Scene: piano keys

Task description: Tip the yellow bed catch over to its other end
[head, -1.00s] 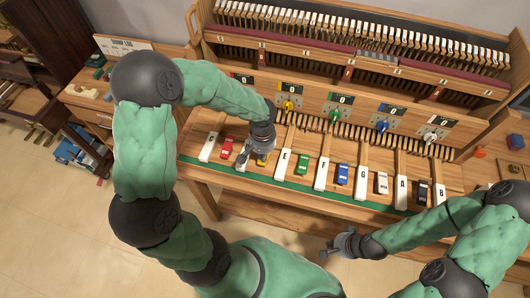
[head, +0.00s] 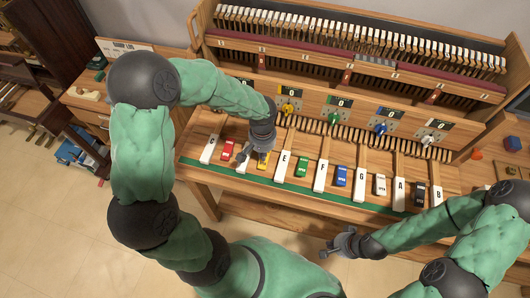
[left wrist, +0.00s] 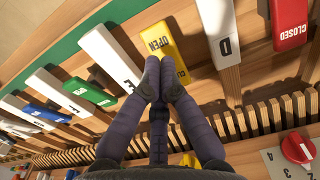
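The yellow bed catch (left wrist: 163,42) lies between the white D key (left wrist: 218,45) and the white E key (left wrist: 108,58). In the left wrist view its outer end reads OPEN, and the lettering on its other end is partly hidden by my fingers. It also shows in the head view (head: 263,162), partly covered by my left gripper (head: 262,152). The left gripper's fingertips (left wrist: 160,78) are together over the catch's lettered top; I cannot tell whether they touch it. My right gripper (head: 328,250) is open and empty in front of the bench, away from the keys.
A red catch (head: 227,151) is on the left and a green catch (head: 302,167) on the right, with blue (head: 342,176), white and black ones further right. Colored knobs, including a yellow one (head: 288,108), stand on the panel behind. A green strip (head: 270,182) edges the bench.

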